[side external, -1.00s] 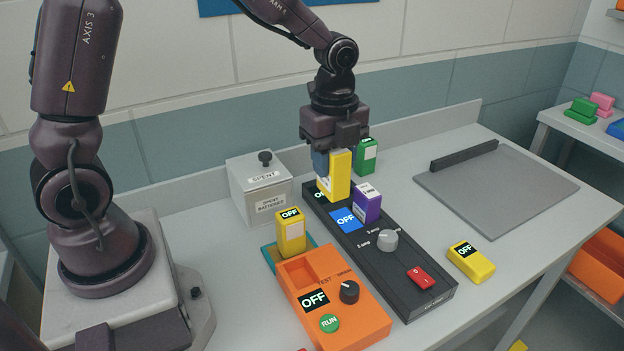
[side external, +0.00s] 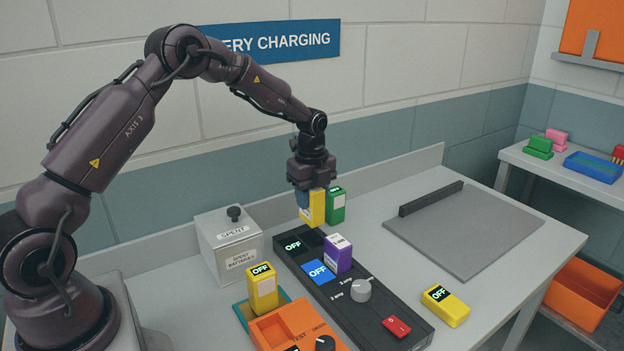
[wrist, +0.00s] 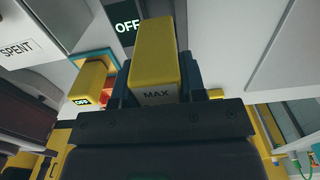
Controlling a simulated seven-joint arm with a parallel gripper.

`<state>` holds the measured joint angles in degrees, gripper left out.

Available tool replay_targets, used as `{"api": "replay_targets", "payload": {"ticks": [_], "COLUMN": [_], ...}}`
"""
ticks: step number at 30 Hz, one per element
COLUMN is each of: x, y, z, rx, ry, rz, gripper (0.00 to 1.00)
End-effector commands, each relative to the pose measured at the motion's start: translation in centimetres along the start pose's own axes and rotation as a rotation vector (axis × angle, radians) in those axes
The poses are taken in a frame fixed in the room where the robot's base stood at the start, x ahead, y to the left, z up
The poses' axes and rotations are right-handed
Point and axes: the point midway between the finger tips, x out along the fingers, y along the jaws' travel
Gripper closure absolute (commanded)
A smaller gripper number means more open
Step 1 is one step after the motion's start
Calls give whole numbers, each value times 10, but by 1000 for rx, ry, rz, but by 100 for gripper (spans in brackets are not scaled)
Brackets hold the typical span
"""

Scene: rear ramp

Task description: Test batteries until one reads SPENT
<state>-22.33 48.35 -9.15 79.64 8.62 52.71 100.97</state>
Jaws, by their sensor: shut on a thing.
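My gripper (side external: 312,190) is shut on a yellow battery (side external: 315,208) and holds it above the rear of the dark charger (side external: 350,310). In the wrist view the held battery (wrist: 155,55) shows "MAX" on its near end. The orange tester (side external: 283,328) is cut off at the bottom edge. A yellow battery (side external: 262,290) reading OFF stands in a teal tray (side external: 240,312) behind the tester. Another yellow battery (side external: 445,308) reading OFF lies right of the charger. A purple battery (side external: 338,256) stands on the charger. A green battery (side external: 336,207) stands behind the held one.
A grey lidded box (side external: 222,262) labelled "SPENT BATTERIES" stands left of the charger. The charger has an OFF display (side external: 293,245), a knob (side external: 360,291) and a red switch (side external: 397,326).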

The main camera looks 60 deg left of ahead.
Motion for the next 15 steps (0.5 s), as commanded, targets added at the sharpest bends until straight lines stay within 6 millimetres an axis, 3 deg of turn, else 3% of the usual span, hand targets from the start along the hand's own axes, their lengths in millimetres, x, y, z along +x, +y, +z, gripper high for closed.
{"api": "replay_targets", "payload": {"ticks": [15], "x": [29], "y": [0], "z": [-1], "rx": [1], "ry": [0], "rz": [-1], "gripper": [100]}}
